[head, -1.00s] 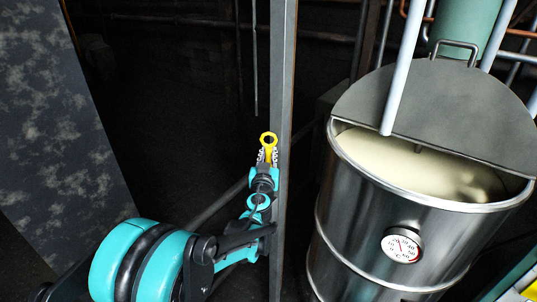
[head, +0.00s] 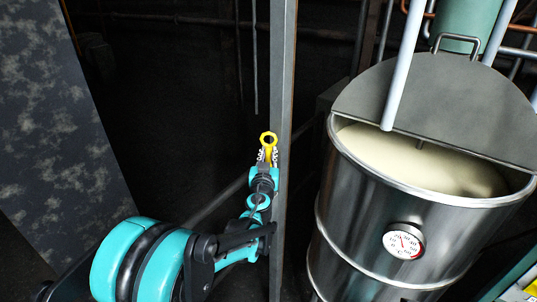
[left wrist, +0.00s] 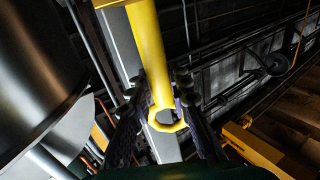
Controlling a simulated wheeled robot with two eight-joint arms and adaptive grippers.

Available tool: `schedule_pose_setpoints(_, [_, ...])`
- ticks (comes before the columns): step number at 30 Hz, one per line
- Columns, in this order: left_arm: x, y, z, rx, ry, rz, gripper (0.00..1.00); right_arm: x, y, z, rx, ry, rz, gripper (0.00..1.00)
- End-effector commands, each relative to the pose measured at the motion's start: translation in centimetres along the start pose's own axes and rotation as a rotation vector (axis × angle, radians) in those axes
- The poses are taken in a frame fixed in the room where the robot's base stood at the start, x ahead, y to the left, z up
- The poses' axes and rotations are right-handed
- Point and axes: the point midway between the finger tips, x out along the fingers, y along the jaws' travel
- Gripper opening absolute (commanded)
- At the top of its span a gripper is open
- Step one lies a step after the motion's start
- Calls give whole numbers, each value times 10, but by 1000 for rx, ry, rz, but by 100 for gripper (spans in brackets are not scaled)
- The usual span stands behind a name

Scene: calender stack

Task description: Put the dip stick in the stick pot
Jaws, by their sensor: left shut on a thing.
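The yellow dip stick (head: 267,148) stands out in my left gripper (head: 268,156) in the head view, with its ringed end up. In the left wrist view the yellow shaft of the dip stick (left wrist: 148,45) runs from the top edge down to a ring between the dark fingers of my left gripper (left wrist: 163,135). The left gripper is shut on the stick. I cannot make out a separate stick pot in these frames. My right gripper is not in view.
A grey upright post (head: 284,90) stands close to my left gripper's right side. Right of it is a large steel vat (head: 375,190) with pale contents, a half lid (head: 440,100) and a dial (head: 403,241). A mottled panel (head: 55,120) stands at the left.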

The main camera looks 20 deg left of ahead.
Motion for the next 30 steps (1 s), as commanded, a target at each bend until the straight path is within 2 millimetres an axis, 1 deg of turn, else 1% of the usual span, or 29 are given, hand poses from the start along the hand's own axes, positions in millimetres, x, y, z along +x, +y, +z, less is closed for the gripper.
schedule_pose_setpoints(21, [0,0,16,0,0,0,0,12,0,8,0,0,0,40])
schedule_pose_setpoints(30, [0,0,17,0,0,0,0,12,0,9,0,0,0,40])
